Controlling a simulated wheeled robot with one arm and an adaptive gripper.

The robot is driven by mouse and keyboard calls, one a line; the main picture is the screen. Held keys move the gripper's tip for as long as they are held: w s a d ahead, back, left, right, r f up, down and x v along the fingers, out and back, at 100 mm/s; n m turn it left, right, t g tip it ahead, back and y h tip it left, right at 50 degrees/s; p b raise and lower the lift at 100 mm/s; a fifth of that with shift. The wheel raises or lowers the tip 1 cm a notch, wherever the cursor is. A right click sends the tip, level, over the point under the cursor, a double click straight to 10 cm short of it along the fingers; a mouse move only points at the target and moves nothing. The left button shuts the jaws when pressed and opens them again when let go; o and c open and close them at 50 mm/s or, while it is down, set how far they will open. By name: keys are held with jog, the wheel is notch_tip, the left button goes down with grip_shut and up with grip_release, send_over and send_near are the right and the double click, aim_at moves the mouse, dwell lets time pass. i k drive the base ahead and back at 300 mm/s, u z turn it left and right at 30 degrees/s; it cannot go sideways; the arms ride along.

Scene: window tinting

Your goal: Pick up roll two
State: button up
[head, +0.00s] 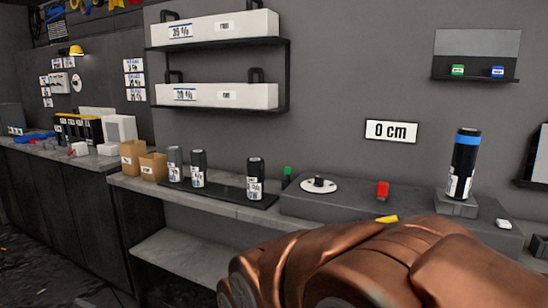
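Three dark rolls with white labels stand upright on a black tray (228,191) on the bench: a left roll (175,164), a middle roll (198,168) and a right roll (255,179). The left and middle rolls are close together, with a gap before the right one. Their labels are too small to read, so I cannot tell which is roll two. My copper-coloured arm fills the bottom centre and right, in front of the bench. My gripper is not visible.
A taller black cylinder with a blue band (464,165) stands on a grey block at right. Near the raised bench section (345,207) are a white disc (319,186), a red button (382,190) and a yellow item (387,219). Cardboard boxes (153,166) sit left of the rolls.

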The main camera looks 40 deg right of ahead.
aim_at(467, 139)
jog(key=u, duration=0.1)
jog(key=k, duration=1.05)
jog(key=z, duration=1.25)
jog(key=i, duration=1.3)
jog(key=u, duration=0.4)
